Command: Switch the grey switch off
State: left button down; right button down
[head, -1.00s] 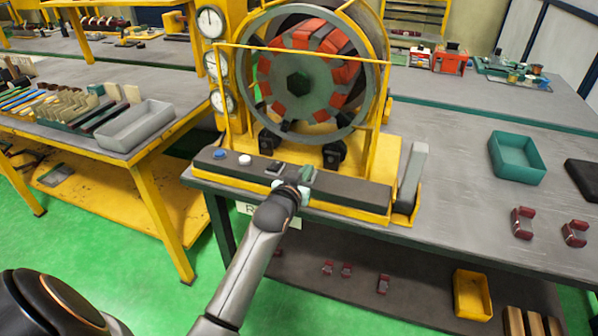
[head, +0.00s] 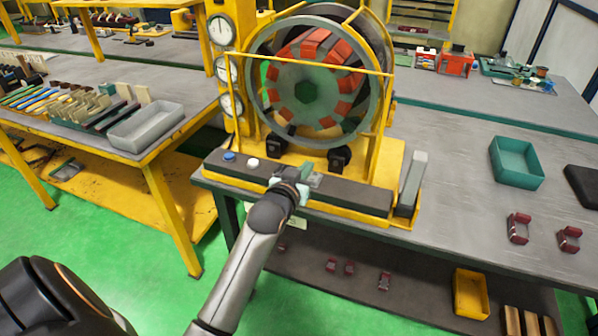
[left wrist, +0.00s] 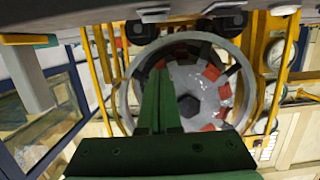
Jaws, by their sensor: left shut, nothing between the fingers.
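The grey switch (head: 314,180) sits on the dark control panel (head: 350,194) along the front of the winding machine, just right of my left gripper in the head view. It also shows at the top of the left wrist view (left wrist: 154,14), where the panel appears upside down. I cannot tell which way it is tipped. My left gripper (head: 304,169) is over the panel, shut and empty. Its green fingers (left wrist: 160,100) point toward the rotor, apart from the switch in the wrist view. A second, dark switch (left wrist: 225,8) is hidden behind the gripper in the head view. My right gripper is not seen.
A blue button (head: 229,156) and a white button (head: 253,162) are left on the panel. The red-and-green rotor (head: 308,90) stands behind it inside a ring. A grey upright bar (head: 412,178) is at the panel's right end. A teal bin (head: 516,178) lies farther right.

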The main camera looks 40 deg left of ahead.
pick_arm(q)
jog(key=shift+r+v, duration=0.2)
jog(key=shift+v, duration=1.05)
jog(key=shift+r+v, duration=0.25)
jog(key=shift+v, duration=1)
jog(key=shift+w, duration=0.15)
jog(key=s+d+f+m+g+h, duration=0.2)
jog(key=s+d+f, duration=0.5)
jog(key=s+f, duration=0.4)
jog(key=s+d+f+m+g+h, duration=0.2)
jog(key=s+d+f, duration=0.6)
jog(key=f, duration=0.8)
jog(key=s+g+h, duration=0.1)
jog(key=s+h, duration=0.1)
jog(key=s, duration=0.1)
jog(key=shift+s+d+m+g, duration=0.3)
jog(key=shift+g, duration=0.1)
